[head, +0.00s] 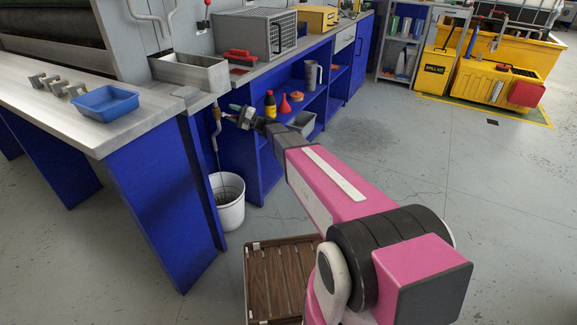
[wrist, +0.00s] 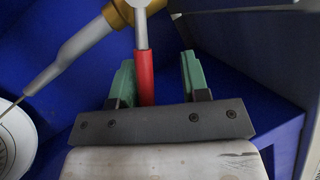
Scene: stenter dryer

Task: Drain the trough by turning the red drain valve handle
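The red drain valve handle (wrist: 145,78) shows in the wrist view, its grey end joined to the brass valve (wrist: 85,32). My gripper (wrist: 160,82) is open, with its green fingers on either side of the handle. The handle lies closer to the left finger; I cannot tell whether they touch. A clear gap is on the right. In the head view, my gripper (head: 238,112) is beside the drain pipe (head: 216,122) below the metal trough (head: 190,74); the red handle cannot be made out there. A white bucket (head: 229,205) stands on the floor below the pipe.
A blue tray (head: 105,104) sits on the left bench. The blue shelf unit right of my gripper holds a bottle (head: 270,105), a red funnel (head: 284,105) and a grey bin (head: 302,123). A brown slatted platform (head: 280,280) lies on the floor. The floor at right is open.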

